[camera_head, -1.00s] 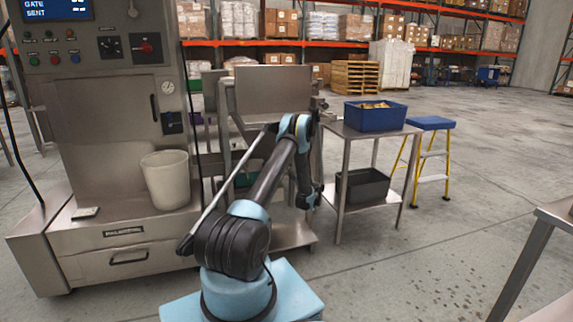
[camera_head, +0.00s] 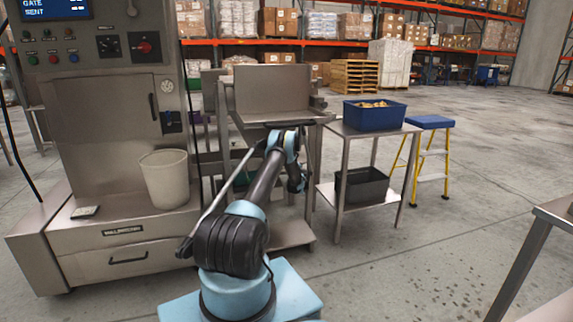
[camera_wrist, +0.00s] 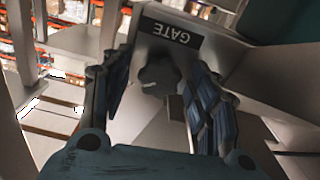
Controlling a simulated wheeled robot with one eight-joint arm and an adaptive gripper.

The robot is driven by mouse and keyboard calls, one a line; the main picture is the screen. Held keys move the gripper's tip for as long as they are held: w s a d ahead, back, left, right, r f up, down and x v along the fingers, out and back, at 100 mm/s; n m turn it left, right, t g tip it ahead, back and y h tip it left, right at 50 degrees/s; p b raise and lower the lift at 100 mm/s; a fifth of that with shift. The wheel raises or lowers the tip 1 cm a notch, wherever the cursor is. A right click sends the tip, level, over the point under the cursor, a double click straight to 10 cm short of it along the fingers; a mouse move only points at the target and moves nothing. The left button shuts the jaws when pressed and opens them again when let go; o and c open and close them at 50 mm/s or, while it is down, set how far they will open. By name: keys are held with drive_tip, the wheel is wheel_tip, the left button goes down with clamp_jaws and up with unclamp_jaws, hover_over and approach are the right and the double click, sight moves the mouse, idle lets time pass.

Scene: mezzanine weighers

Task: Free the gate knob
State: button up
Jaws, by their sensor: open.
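In the camera_wrist view a dark, rounded gate knob (camera_wrist: 158,73) sits on a metal face below a dark label (camera_wrist: 171,31) reading GATE, which appears upside down. My gripper (camera_wrist: 154,80) is open, with one ridged finger on each side of the knob. Gaps show between the knob and both fingers, and I cannot see either finger touching it. What surrounds the knob's base is in shadow. In the camera_head view my arm reaches to the steel stand with a tray (camera_head: 272,85); the knob cannot be made out there.
The tall steel cabinet (camera_head: 100,120) stands at left with a whitish bin (camera_head: 166,180) on its ledge. Right of the stand is a steel cart (camera_head: 340,140) with a blue bin (camera_head: 375,115) and a dark crate (camera_head: 363,187). A yellow-legged step stool (camera_head: 432,150) stands beyond; open floor lies right.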

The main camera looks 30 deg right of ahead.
drive_tip(key=shift+w, duration=0.35)
drive_tip(key=c, duration=1.1)
